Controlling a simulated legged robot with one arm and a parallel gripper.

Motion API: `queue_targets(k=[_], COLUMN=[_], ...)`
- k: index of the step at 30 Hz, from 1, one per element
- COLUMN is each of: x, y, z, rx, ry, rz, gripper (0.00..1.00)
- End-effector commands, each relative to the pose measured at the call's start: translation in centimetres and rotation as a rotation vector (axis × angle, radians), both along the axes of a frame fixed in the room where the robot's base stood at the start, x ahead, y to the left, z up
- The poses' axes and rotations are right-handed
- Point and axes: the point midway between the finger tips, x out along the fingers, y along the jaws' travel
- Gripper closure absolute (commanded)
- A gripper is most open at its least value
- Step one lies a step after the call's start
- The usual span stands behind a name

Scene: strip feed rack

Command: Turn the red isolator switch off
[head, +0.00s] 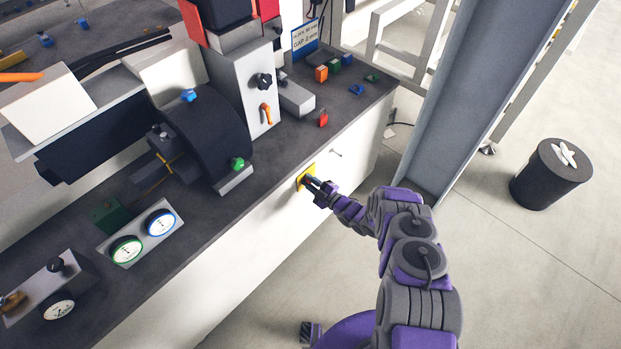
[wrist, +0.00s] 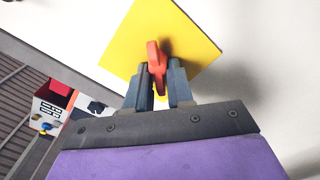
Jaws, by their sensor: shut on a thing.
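The red isolator switch (wrist: 156,62) stands out from the middle of a yellow square plate (wrist: 190,32) in the wrist view. The plate is on the white front face of the bench, and part of it shows in the head view (head: 300,178). My gripper (wrist: 158,82) has one dark finger on each side of the red handle and is shut on it. The handle points nearly straight up in the wrist view, while the plate looks turned to a diamond. In the head view my gripper (head: 310,182) hides the red handle.
The dark bench top (head: 290,140) carries a feed machine, gauges (head: 160,222) and small coloured blocks (head: 322,73). A grey post (head: 470,100) and a black bin (head: 548,175) stand to the right; the floor between is clear.

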Motion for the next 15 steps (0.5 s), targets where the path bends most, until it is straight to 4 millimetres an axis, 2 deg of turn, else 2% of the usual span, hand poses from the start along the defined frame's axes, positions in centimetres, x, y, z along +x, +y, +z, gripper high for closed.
queue_targets(k=[15], x=[-0.46], y=[0.42], z=[-0.89], rx=[-0.284], ry=[-0.362], rz=[0.006], gripper=[1.00])
